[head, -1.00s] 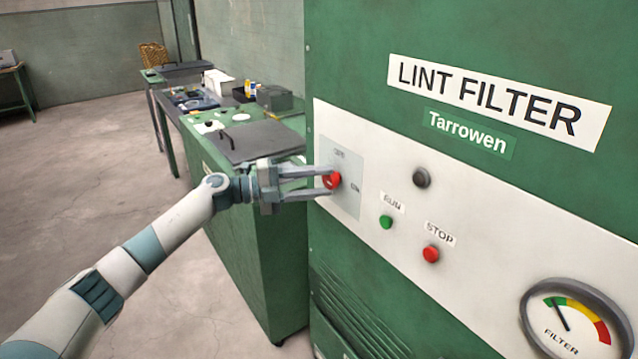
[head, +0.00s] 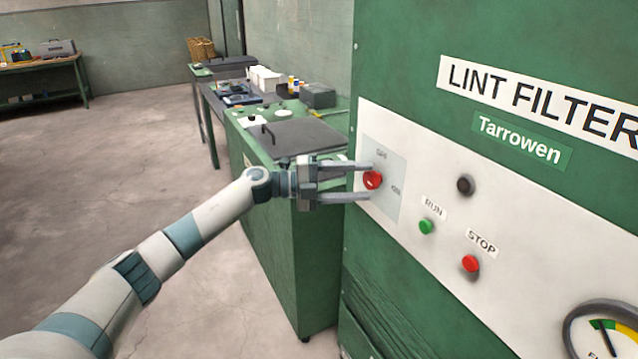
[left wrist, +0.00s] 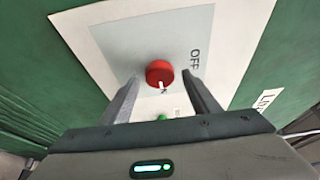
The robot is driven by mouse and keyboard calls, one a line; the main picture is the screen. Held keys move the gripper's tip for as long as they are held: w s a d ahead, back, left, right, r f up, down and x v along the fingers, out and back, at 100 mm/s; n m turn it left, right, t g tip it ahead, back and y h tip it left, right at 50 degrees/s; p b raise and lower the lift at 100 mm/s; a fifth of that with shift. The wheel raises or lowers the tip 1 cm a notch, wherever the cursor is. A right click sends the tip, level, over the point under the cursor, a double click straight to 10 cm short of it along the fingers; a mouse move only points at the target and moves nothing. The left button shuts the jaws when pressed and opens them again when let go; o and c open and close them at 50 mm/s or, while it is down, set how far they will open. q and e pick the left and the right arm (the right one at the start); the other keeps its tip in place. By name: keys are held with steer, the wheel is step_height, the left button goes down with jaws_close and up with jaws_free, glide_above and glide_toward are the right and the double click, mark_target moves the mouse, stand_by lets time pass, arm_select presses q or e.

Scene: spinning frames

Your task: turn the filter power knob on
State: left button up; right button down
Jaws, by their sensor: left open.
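The red power knob (head: 373,180) sits on a pale plate (head: 384,208) at the left of the lint filter's white panel. In the left wrist view the knob (left wrist: 159,72) has a white mark pointing down, away from the side where OFF is printed and towards a small label, likely ON. My left gripper (head: 367,181) is open, one finger above and one below the knob in the head view. In the left wrist view its fingertips (left wrist: 163,88) stand apart on either side of the knob, with clear gaps. My right gripper is not in view.
A gauge (head: 606,338) is lower right. A green bench (head: 270,215) stands close behind my left arm. The floor at left is clear.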

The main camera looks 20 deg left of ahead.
arm_select(q)
steer(key=shift+s+a+f, duration=0.1)
steer(key=shift+s+a, duration=0.1)
steer(key=shift+a, duration=0.2)
steer(key=b+v, duration=0.4)
steer(key=v, duration=1.2)
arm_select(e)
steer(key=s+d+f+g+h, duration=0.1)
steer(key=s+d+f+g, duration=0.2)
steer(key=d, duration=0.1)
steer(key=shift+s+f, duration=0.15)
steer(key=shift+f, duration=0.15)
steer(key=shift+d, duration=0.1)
